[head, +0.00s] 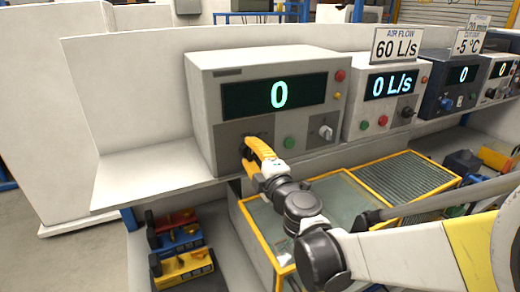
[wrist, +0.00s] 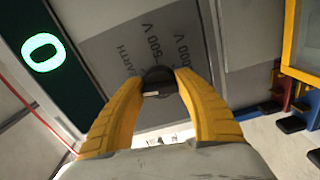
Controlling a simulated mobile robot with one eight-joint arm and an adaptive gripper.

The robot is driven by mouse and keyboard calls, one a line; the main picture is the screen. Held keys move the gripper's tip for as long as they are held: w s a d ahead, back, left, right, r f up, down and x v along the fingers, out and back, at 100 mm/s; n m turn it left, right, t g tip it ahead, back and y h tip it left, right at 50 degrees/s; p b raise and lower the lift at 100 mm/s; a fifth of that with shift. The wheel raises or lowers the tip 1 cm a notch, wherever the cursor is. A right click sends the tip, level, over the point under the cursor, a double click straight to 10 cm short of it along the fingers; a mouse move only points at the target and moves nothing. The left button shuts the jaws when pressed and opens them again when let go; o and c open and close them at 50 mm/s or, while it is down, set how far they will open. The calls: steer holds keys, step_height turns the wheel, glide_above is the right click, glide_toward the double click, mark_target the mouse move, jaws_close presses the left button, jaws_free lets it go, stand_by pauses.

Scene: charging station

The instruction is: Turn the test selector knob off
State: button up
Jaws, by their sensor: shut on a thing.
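The test selector knob (wrist: 158,78) is a black knob on the grey lower panel of the tester (head: 225,100), a light box whose dark display reads 0. My gripper (wrist: 160,82) has yellow fingers on both sides of the knob in the wrist view and is shut on it. In the head view my gripper (head: 250,152) is at the lower left of the tester's front and mostly hides the knob. Printed labels, among them EARTH, 500 V and 1000 V, stand around the knob. The knob's pointer direction is hard to tell.
The tester also has a green button (head: 289,143), a grey knob (head: 326,132) and a red button (head: 340,75). An air flow unit (head: 357,115) stands to its right. The shelf's left part (head: 140,177) is clear.

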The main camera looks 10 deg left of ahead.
steer(key=shift+n, duration=0.8)
steer(key=o, duration=1.2)
steer(key=v, duration=1.2)
steer(key=shift+d, duration=0.1)
steer(key=shift+w, duration=0.1)
